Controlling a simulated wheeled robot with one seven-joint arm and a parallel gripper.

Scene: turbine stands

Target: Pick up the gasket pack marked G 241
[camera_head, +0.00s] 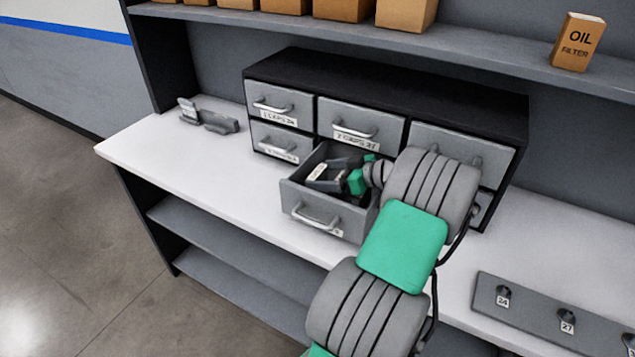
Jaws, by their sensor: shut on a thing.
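An open grey drawer (312,205) sticks out of the lower middle of the cabinet. My gripper (328,177), dark with a green wrist part, reaches down into this drawer from the right. It is shut on a small pack (318,171) with a pale face, which sits between the dark fingers inside the drawer. Any marking on the pack is too small to read, so I cannot tell whether it says G 241. The drawer's front wall and my arm hide part of the drawer's inside.
The drawer cabinet (390,80) has several shut drawers with handles and labels. A grey holder (210,119) stands at the bench's left. A pegged plate (540,312) lies at the right. A shelf above holds cartons and an oil filter box (577,43).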

